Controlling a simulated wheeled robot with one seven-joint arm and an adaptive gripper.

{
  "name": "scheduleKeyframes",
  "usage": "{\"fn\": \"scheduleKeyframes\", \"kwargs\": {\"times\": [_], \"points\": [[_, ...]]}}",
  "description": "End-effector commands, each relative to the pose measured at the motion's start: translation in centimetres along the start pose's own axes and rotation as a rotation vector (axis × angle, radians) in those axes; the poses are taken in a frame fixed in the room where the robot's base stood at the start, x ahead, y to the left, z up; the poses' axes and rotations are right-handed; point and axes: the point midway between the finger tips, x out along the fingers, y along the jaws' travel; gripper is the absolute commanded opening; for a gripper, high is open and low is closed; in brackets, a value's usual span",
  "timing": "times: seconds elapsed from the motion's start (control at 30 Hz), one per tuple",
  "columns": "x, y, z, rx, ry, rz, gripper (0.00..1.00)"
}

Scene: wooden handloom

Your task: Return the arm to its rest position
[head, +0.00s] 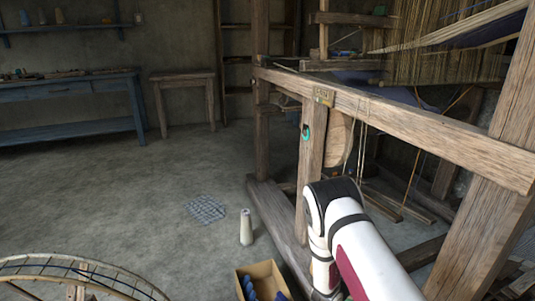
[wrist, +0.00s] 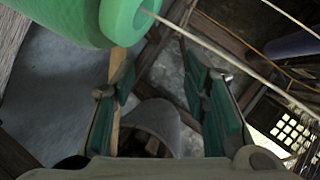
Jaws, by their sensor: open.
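My arm (head: 352,235), white with black bands and a maroon patch, rises from the bottom of the head view. It bends at an elbow in front of the loom's near post. My gripper is not visible in the head view; its end of the arm is hidden. In the wrist view my gripper (wrist: 153,62) has its two green-padded fingers apart, with nothing held between them. A green cylinder (wrist: 120,15) with a pale cord at its end is close by at the top left, outside the fingers. A greyish rounded object (wrist: 155,118) shows beyond the fingers; I cannot tell what it is.
The wooden loom's rail (head: 420,125) and post (head: 311,160) stand close to my arm. A pale cone (head: 246,227), an open box (head: 262,279) and a wheel (head: 85,268) are on the near floor. A blue bench (head: 70,135) stands back left.

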Motion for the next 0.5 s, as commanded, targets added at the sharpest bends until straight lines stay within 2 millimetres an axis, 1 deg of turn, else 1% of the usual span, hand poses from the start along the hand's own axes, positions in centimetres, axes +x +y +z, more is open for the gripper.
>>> {"fn": "scheduleKeyframes", "kwargs": {"times": [0.03,0.17,0.2,0.27,0.3,0.37,0.4,0.47,0.5], "points": [[-0.5,-2.2,0.5,0.000,-0.042,0.026,0.41],[-2.2,-6.4,1.7,-0.036,-0.169,0.095,0.41],[-2.9,-7.8,2.0,-0.050,-0.211,0.114,0.41],[-4.2,-9.7,2.2,-0.075,-0.274,0.138,0.41],[-5.1,-11.1,2.3,-0.093,-0.318,0.151,0.41],[-6.6,-12.9,2.4,-0.125,-0.384,0.169,0.41],[-7.8,-14.2,2.3,-0.147,-0.428,0.178,0.41],[-9.6,-15.9,2.1,-0.184,-0.495,0.189,0.41],[-10.9,-17.0,1.9,-0.210,-0.539,0.194,0.41]]}}
